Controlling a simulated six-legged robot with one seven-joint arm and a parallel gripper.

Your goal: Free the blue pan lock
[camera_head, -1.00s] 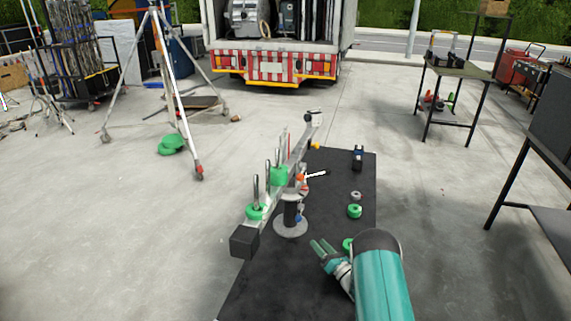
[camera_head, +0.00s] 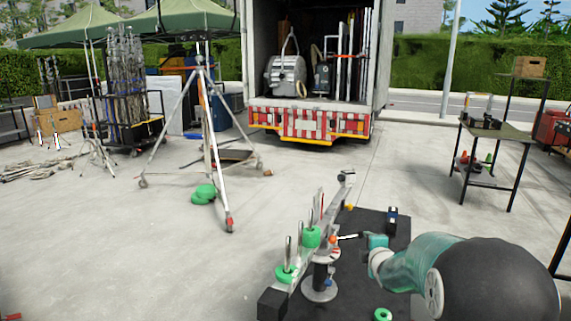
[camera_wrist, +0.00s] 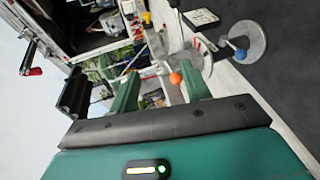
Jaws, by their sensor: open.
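The blue pan lock is a small blue knob (camera_head: 328,283) low on the stand's dark post, above its round grey base (camera_head: 319,293). In the wrist view the blue knob (camera_wrist: 241,56) shows at upper right, on a short lever over a grey disc. An orange knob (camera_head: 333,239) sits higher on the post, beside a white lever (camera_head: 347,236). My gripper (camera_head: 366,242) is right of the post, near the orange knob and above the blue one. In the wrist view its fingers (camera_wrist: 160,90) are apart. The orange knob (camera_wrist: 175,78) shows near the right finger; contact is unclear.
A green ring (camera_head: 383,314) and a small dark device (camera_head: 392,219) lie on the mat. A tripod (camera_head: 212,150) stands behind at left. Open concrete surrounds the mat.

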